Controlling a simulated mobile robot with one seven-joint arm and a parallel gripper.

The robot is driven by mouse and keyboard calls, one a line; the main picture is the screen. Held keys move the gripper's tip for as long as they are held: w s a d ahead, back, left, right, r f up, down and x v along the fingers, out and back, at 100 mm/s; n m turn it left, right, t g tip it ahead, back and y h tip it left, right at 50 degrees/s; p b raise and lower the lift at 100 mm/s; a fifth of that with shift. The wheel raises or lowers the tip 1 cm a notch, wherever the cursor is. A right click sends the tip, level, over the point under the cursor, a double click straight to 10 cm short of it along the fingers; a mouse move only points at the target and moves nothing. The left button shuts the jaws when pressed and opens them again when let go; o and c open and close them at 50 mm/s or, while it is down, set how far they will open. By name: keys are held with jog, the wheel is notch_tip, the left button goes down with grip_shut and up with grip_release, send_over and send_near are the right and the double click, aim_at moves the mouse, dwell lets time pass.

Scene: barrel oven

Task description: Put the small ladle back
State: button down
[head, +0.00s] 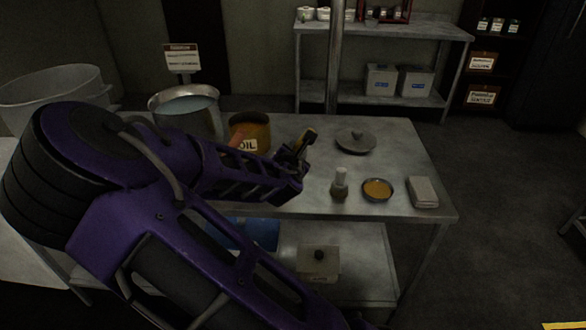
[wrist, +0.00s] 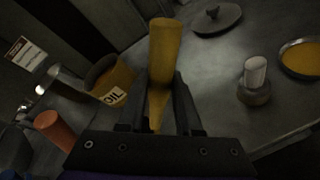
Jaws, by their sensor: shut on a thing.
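My gripper (wrist: 158,110) is shut on a thick yellow handle (wrist: 164,50), which I take for the small ladle. The handle's rounded end sticks out past the fingertips and a thinner part runs back between the fingers. No ladle bowl is visible. A red-orange handle (wrist: 54,128) is left of my gripper.
A large steel pot (head: 205,128) stands behind my arm. A grey lid (head: 356,141), a brush-like item with a pale top (head: 340,184), a bowl of orange stuff (head: 377,189) and folded cloths (head: 424,192) lie to the right. Bare table lies between them.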

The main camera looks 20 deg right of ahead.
jog(key=shift+f+b, duration=0.45)
jog(key=shift+f, duration=1.45)
jog(key=shift+f, duration=0.2)
jog(key=c, duration=0.6)
grip_release()
jog(key=shift+r, duration=0.2)
jog(key=p+v, duration=0.5)
jog(key=v, duration=0.7)
jog(key=shift+f, duration=0.1)
